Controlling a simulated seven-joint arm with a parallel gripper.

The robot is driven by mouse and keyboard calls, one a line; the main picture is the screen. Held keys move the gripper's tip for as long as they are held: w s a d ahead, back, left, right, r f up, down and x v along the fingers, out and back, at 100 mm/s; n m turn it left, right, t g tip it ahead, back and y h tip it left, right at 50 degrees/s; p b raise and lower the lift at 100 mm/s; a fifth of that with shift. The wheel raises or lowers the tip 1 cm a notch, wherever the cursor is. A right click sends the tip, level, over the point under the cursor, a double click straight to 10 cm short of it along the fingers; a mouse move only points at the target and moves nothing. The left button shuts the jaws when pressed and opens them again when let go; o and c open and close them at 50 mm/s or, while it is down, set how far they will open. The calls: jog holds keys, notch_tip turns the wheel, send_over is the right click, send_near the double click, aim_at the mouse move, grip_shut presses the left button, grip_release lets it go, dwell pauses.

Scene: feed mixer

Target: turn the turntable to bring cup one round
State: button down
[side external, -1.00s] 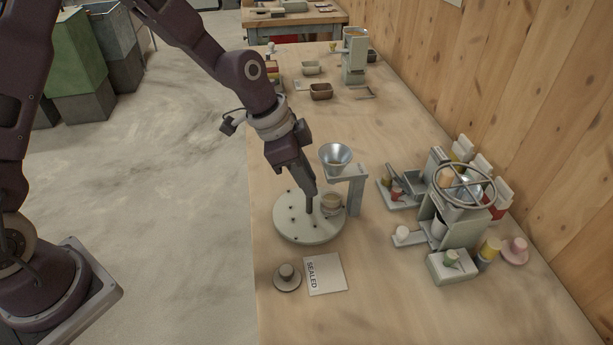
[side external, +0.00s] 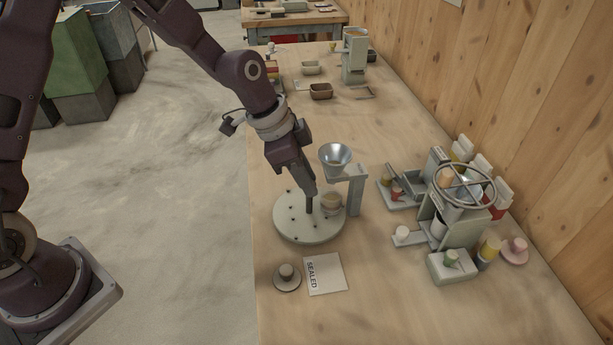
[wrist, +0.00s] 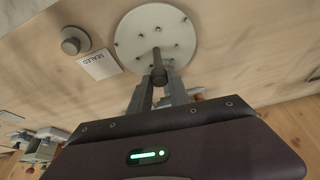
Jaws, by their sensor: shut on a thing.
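The turntable (side external: 300,228) is a pale round disc on the bench with several small dark pegs. It also shows in the wrist view (wrist: 152,28). In the wrist view my gripper (wrist: 158,80) is shut on a dark upright peg (wrist: 157,62) of the turntable. The peg's lower end meets the disc; the fingers hide part of it.
A card marked SEALED (side external: 325,274) and a round knobbed lid (side external: 287,277) lie in front of the turntable. A machine with a handwheel (side external: 464,186) stands to the right. The funnel stand (side external: 354,190) rises close to my gripper.

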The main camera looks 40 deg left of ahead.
jog(key=shift+n, duration=0.6)
jog(key=shift+s+d+n+t+y, duration=0.1)
jog(key=shift+n+t+y, duration=0.35)
jog(key=shift+n, duration=0.85)
jog(key=shift+d+n+t+y, duration=0.1)
jog(key=shift+n+t+y, duration=0.35)
jog(key=shift+n, duration=0.85)
jog(key=shift+n+y, duration=1)
jog(key=shift+n, duration=1.5)
jog(key=shift+n+y, duration=0.3)
jog(key=shift+n, duration=0.3)
jog(key=c, duration=1.2)
grip_release()
jog(key=shift+d, duration=0.1)
jog(key=shift+c, duration=0.2)
